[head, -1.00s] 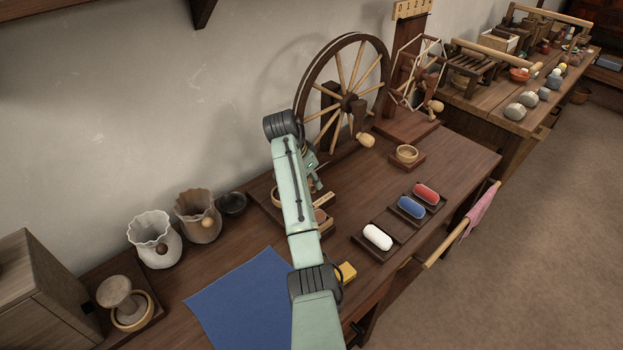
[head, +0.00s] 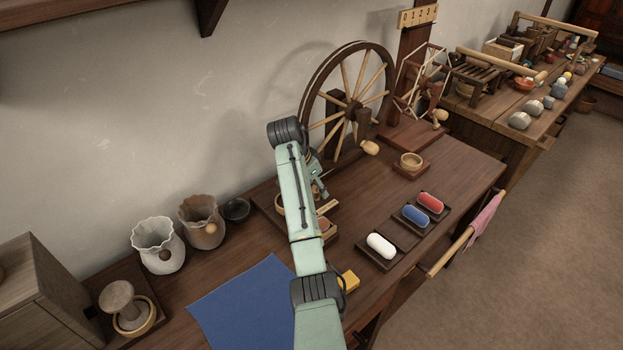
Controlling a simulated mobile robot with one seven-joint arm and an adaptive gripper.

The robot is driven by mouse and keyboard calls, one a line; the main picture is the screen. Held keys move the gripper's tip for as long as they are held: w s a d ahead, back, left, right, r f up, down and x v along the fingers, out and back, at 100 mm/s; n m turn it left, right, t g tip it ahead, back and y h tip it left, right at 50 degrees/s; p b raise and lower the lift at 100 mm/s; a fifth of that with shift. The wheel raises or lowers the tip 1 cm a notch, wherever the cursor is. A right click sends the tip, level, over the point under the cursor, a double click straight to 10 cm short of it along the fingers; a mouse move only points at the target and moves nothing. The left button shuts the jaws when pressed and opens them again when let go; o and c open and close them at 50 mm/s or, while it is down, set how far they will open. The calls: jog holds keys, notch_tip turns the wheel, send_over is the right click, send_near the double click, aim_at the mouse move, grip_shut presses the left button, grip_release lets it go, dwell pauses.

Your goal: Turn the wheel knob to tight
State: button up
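The spinning wheel (head: 388,75) stands upright at the back of the wooden table, with a dark rim and pale spokes. A pale wooden knob (head: 369,148) sticks out low on its front right side. I cannot read any tight marking near it. My arm reaches up from the bottom of the head view, and its bent end is left of the wheel. My gripper (head: 319,187) shows only in part behind the arm, low at the wheel's left, apart from the pale knob. Its fingers are too small and hidden to tell whether they are open.
A small wooden bowl (head: 411,160) sits right of the wheel. A blue cloth (head: 240,310), a yellow block (head: 349,281) and two ruffled pots (head: 157,246) are nearer. A winder (head: 425,85) stands behind right.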

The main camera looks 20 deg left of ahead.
jog(key=v, duration=1.1)
jog(key=shift+s+r, duration=0.15)
jog(key=shift+r, duration=0.15)
